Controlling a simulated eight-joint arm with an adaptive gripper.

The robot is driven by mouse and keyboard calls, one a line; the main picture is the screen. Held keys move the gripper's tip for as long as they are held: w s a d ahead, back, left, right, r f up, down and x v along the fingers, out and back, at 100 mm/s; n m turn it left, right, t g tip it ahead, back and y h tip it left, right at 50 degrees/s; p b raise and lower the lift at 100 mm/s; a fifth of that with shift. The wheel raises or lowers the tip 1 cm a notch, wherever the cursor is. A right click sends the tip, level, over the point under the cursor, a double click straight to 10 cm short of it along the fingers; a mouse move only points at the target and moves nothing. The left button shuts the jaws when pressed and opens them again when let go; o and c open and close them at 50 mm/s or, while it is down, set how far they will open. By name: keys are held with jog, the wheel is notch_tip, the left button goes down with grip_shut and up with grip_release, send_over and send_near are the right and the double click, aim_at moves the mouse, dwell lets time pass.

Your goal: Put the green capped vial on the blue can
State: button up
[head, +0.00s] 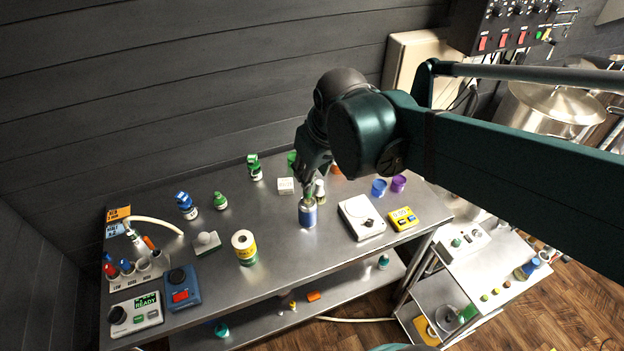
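The blue can (307,213) stands upright on the steel bench, with a pale rim. My gripper (310,184) points down directly above it. A small greenish item (309,195), which looks like the green capped vial, shows between the fingertips and the can's top. It is mostly hidden by the fingers. I cannot tell whether it touches the can or whether the fingers are closed on it. Two other green-topped containers stand apart on the bench: a small green bottle (220,201) at the left and a taller green and white one (254,167) at the back.
A white scale (362,217) and a yellow meter (403,219) are further right. Bare steel (275,215) lies left of the can.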

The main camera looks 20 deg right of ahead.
jog(key=s+a+m+t, duration=0.1)
jog(key=s+m+t, duration=0.1)
jog(key=s, duration=0.4)
jog(key=shift+s+a+m+t, duration=0.15)
jog(key=shift+s+m+t, duration=0.15)
jog(key=shift+s+t, duration=0.1)
